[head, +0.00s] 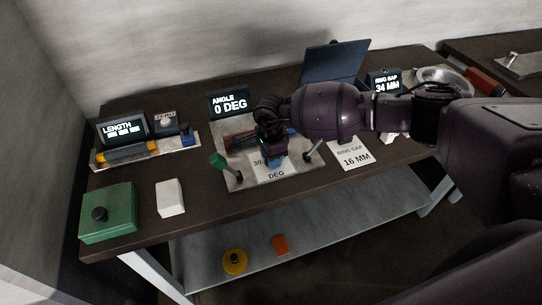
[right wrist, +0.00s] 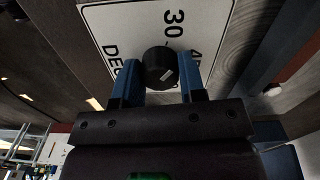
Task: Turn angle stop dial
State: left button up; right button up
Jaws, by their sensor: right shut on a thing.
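The angle stop dial (right wrist: 160,67) is a round black knob with a short pale mark. It sits on a white plate (right wrist: 108,24) printed with 30, part of another number, and DEG. My right gripper (right wrist: 158,63) has its blue fingers on either side of the dial, shut on it. In the head view my right gripper (head: 275,159) is over the plate (head: 276,176) and hides the dial. The angle display (head: 229,103) behind it reads 0 DEG. My left gripper is not in view.
A green-handled lever (head: 218,161) stands left of the plate and another lever (head: 313,149) right of it. A ring gap card (head: 352,154) reads 16 MM. A length display (head: 123,129), green box (head: 109,211) and white block (head: 170,198) are at the left.

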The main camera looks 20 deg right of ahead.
jog(key=m, duration=0.5)
jog(key=shift+m+p, duration=0.3)
jog(key=shift+p, duration=0.05)
jog(key=m, duration=0.3)
jog(key=shift+m+p, duration=0.3)
jog(key=shift+p, duration=0.05)
jog(key=m, duration=0.2)
jog(key=shift+m+p, duration=0.35)
jog(key=shift+m, duration=0.05)
jog(key=m+p, duration=0.1)
jog(key=m, duration=0.5)
jog(key=shift+p, duration=0.35)
jog(key=m+p, duration=0.1)
jog(key=m, duration=0.3)
jog(key=shift+m+p, duration=0.3)
jog(key=shift+m, duration=0.8)
jog(key=o, duration=0.9)
